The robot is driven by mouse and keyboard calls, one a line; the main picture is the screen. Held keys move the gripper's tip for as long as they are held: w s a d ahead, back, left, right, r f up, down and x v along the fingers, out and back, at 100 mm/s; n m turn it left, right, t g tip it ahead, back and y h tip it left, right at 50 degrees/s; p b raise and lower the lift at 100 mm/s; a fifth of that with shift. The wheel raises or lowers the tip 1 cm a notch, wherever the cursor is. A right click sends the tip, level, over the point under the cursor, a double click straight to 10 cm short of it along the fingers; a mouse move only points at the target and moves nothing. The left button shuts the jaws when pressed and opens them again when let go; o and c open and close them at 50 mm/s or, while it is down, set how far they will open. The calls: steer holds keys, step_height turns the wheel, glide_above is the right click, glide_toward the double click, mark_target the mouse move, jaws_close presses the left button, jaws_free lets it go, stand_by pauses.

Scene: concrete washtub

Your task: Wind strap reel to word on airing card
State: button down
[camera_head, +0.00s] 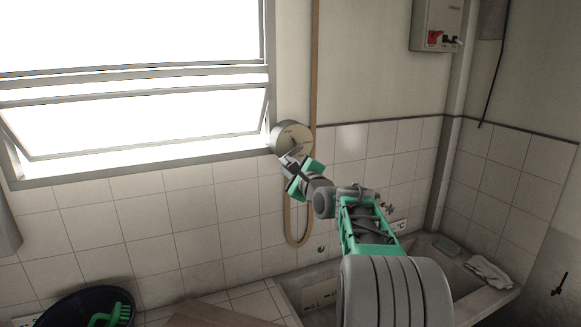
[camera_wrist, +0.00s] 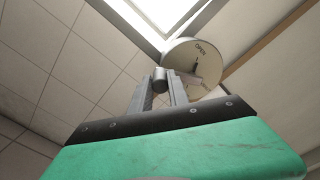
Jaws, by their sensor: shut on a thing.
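The strap reel (camera_head: 292,135) is a round grey metal drum on the wall at the window's lower right corner. In the wrist view, its pale face (camera_wrist: 188,58) carries the word OPEN near the top. Another word lower right is too blurred to read. A short dark pointer or slot shows on the face. My gripper (camera_head: 288,163) is at the reel's lower edge. In the wrist view its two fingers (camera_wrist: 160,88) are shut on a small grey cylindrical knob (camera_wrist: 160,78) before the reel.
A tan strap (camera_head: 315,60) runs down the wall and loops below the reel. The tilted window (camera_head: 140,125) is left. The concrete washtub (camera_head: 490,297), with a cloth (camera_head: 489,271) on its rim, is right. A dark basin (camera_head: 65,306) holds a green brush (camera_head: 112,315).

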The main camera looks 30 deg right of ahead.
steer(key=shift+r, duration=0.15)
steer(key=c, duration=1.4)
jaws_free()
steer(key=shift+a, duration=0.1)
steer(key=shift+o, duration=0.7)
steer(key=s+b, duration=0.2)
steer(key=s, duration=0.5)
steer(key=shift+s+a+b, duration=0.15)
steer(key=shift+s+b, duration=0.25)
